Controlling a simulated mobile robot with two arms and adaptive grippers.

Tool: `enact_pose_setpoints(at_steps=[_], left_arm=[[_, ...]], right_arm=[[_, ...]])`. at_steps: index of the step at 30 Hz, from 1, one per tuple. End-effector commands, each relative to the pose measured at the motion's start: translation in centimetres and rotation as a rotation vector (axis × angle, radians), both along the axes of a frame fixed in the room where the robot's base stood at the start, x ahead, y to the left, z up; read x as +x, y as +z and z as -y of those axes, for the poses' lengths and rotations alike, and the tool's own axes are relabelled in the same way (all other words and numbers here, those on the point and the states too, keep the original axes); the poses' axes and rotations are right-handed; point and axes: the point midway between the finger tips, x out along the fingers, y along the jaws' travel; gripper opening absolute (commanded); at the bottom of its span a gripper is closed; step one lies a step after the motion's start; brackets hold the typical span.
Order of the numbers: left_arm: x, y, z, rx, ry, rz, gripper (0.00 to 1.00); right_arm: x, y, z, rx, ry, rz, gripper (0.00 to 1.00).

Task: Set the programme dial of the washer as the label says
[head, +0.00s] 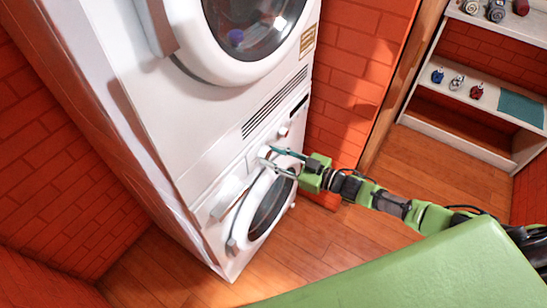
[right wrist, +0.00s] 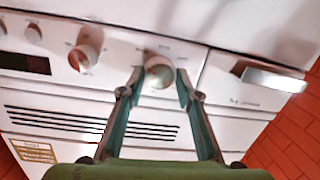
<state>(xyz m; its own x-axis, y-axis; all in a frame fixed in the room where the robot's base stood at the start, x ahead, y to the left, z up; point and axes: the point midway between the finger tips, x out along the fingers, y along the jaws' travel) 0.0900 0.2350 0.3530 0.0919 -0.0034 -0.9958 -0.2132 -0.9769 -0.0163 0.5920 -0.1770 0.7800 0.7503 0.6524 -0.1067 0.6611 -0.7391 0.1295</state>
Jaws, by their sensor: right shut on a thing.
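The washer is the lower white machine (head: 203,187) of a stack, with a round door (head: 270,207). My right gripper (head: 268,156) reaches its control panel from the right. In the right wrist view, my right gripper (right wrist: 161,76) is shut on a round white dial (right wrist: 158,74), one finger on each side. Small marks surround the dial, too blurred to read. A second knob (right wrist: 83,57) is on the same panel to the left. A tan label (right wrist: 33,151) is on the upper machine; it also shows in the head view (head: 307,41), its text unreadable. My left gripper is not in view.
A drawer front with a handle (right wrist: 272,78) is right of the dial in the right wrist view. The upper machine has a round door (head: 250,30) and a slotted vent (head: 273,103). A shelf (head: 465,105) with small items stands at right. Wooden floor (head: 310,250) is clear.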

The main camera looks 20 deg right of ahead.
Motion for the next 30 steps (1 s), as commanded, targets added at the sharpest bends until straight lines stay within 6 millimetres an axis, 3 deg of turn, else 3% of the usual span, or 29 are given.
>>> enact_pose_setpoints(at_steps=[30], left_arm=[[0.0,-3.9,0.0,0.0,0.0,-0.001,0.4]], right_arm=[[0.2,-0.5,0.2,0.725,-0.001,-0.567,0.1]])
